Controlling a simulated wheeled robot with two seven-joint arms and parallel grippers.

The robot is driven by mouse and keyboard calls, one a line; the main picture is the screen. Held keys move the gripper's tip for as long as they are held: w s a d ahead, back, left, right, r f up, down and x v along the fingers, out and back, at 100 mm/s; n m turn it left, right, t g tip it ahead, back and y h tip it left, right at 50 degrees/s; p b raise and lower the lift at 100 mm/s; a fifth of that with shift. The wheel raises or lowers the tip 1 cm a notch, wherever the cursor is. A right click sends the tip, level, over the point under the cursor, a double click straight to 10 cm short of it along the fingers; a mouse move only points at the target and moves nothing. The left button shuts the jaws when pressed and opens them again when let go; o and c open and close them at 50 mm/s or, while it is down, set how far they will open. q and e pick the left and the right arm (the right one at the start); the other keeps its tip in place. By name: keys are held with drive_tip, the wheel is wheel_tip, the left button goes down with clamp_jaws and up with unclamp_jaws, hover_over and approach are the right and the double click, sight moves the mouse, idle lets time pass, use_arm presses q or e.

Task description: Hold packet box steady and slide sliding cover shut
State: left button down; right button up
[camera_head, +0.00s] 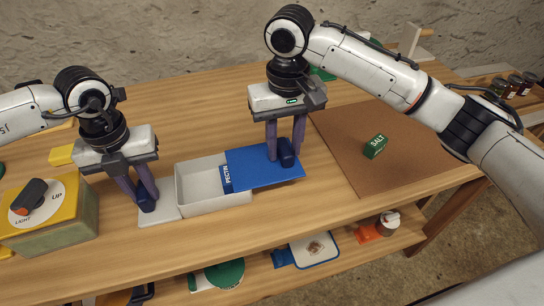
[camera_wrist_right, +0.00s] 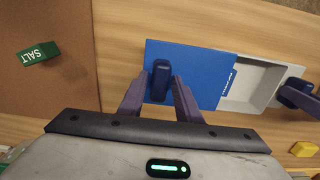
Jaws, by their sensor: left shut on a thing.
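The packet box (camera_head: 187,191) is a pale grey tray on the wooden table, its left part uncovered. The blue sliding cover (camera_head: 250,176) with white lettering lies to its right, overlapping the box's right end; both also show in the right wrist view, cover (camera_wrist_right: 205,75) and box (camera_wrist_right: 270,77). My left gripper (camera_head: 144,197) is shut on a dark blue block at the box's left end. My right gripper (camera_head: 285,155) is over the cover, with its open fingers on either side of the cover's dark blue handle (camera_wrist_right: 160,80). Contact there cannot be seen.
A yellow-topped box (camera_head: 60,222) with a dial stands at the left. A brown mat (camera_head: 345,130) with a green SALT box (camera_head: 375,146) lies at the right. A lower shelf holds a blue-rimmed tray (camera_head: 313,249). Bare table lies in front of the box.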

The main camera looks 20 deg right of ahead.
sight(231, 169)
clamp_jaws()
drive_tip(key=shift+a, duration=2.15)
drive_tip(key=shift+w+a, duration=0.1)
drive_tip(key=shift+a, duration=1.9)
drive_tip(key=shift+a, duration=1.65)
drive_tip(key=shift+o, duration=1.9)
unclamp_jaws()
